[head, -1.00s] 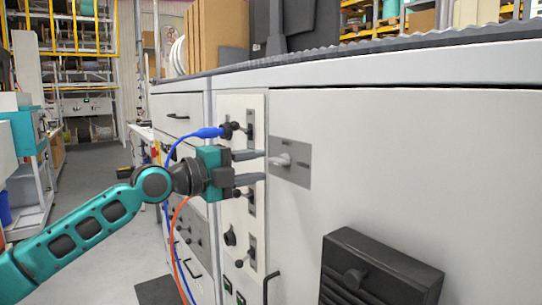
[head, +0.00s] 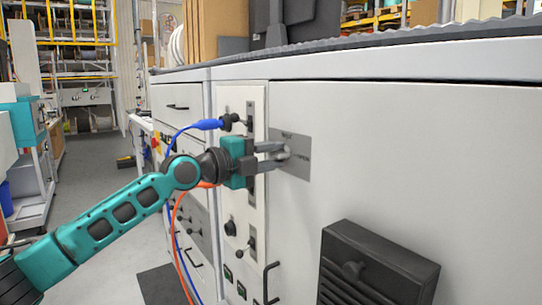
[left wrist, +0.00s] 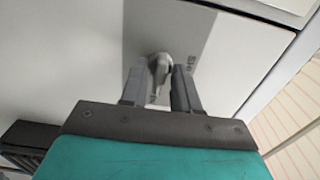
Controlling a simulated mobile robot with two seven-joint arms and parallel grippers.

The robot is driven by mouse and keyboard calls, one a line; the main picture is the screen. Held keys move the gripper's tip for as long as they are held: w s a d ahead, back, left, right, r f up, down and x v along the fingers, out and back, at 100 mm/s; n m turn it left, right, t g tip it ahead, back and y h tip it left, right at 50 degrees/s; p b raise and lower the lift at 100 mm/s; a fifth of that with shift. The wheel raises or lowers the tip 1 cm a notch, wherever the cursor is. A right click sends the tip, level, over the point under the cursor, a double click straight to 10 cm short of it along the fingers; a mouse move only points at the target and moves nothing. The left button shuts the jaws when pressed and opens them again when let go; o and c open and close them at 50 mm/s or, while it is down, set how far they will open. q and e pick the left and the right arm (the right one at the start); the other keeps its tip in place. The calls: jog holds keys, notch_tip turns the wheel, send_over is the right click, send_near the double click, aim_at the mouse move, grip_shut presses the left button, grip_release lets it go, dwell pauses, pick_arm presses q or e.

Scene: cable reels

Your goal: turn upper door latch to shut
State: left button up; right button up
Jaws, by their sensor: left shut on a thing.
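The upper door latch is a light grey knob (head: 284,153) on a grey plate (head: 301,158) on the white cabinet door. My left gripper (head: 280,156) comes in from the left, with its fingers at the knob. In the left wrist view, the latch knob (left wrist: 160,66) sits between the two grey fingertips (left wrist: 160,82), and the gripper is shut on it. The fingers partly hide the knob and the plate's lettering. My right gripper is not in view.
A panel (head: 232,205) with black knobs and a blue plug (head: 208,124) is left of the latch. Blue and orange cables hang close to my left arm. A black vented box (head: 375,268) projects from the door below. The door face at right is clear.

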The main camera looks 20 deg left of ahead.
pick_arm(q)
grip_shut()
jog(key=shift+n, duration=0.3)
jog(key=n, duration=0.2)
jog(key=shift+n, duration=0.4)
jog(key=n, duration=0.3)
jog(key=shift+n, duration=0.3)
jog(key=n+p, duration=0.2)
jog(key=n, duration=0.8)
jog(key=shift+n+p, duration=0.35)
jog(key=shift+n, duration=0.05)
jog(key=o, duration=0.6)
grip_release()
